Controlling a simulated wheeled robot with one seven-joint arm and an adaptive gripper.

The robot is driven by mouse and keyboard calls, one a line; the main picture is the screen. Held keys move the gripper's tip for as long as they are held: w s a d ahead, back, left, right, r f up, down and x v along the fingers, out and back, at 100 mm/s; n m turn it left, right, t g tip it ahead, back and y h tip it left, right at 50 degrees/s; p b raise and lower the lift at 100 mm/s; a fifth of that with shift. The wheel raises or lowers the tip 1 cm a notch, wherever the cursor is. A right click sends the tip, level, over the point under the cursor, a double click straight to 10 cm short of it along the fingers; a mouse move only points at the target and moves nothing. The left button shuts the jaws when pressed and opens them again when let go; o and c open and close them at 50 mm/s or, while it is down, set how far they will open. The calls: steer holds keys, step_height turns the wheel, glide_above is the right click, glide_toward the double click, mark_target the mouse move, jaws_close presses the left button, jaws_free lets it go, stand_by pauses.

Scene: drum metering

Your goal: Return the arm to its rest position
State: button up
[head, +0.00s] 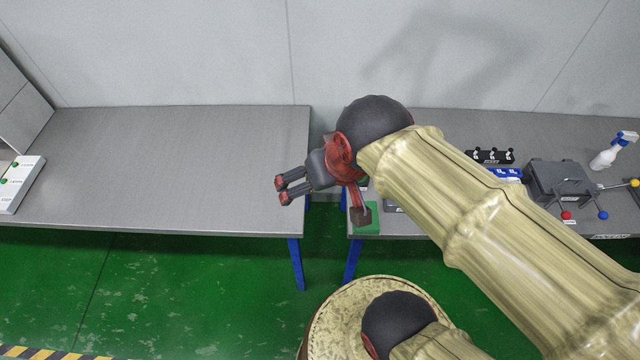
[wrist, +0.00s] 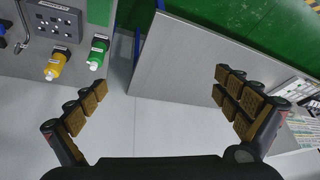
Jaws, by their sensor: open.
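My gripper (head: 281,190) is open and empty in the head view. It hangs near the right end of the left table (head: 160,165), by the gap between the two tables. My arm reaches in from the right and hides part of the right table (head: 440,122).
On the right table are a dark grey device (head: 558,180) with coloured knobs, a black rack (head: 490,156), a blue block (head: 503,173) and a spray bottle (head: 614,150). A white panel (head: 22,185) lies at the far left. The left table's middle is clear.

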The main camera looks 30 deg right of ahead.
steer(key=shift+s+a+r+n, duration=0.45)
steer(key=shift+s+a+n, duration=0.05)
steer(key=shift+s+n, duration=0.3)
step_height(320, 180, down, 13)
steer(key=b, duration=1.2)
steer(key=shift+r+b, duration=0.2)
steer(key=shift+b, duration=0.15)
steer(key=shift+w, duration=0.1)
steer(key=shift+c, duration=0.9)
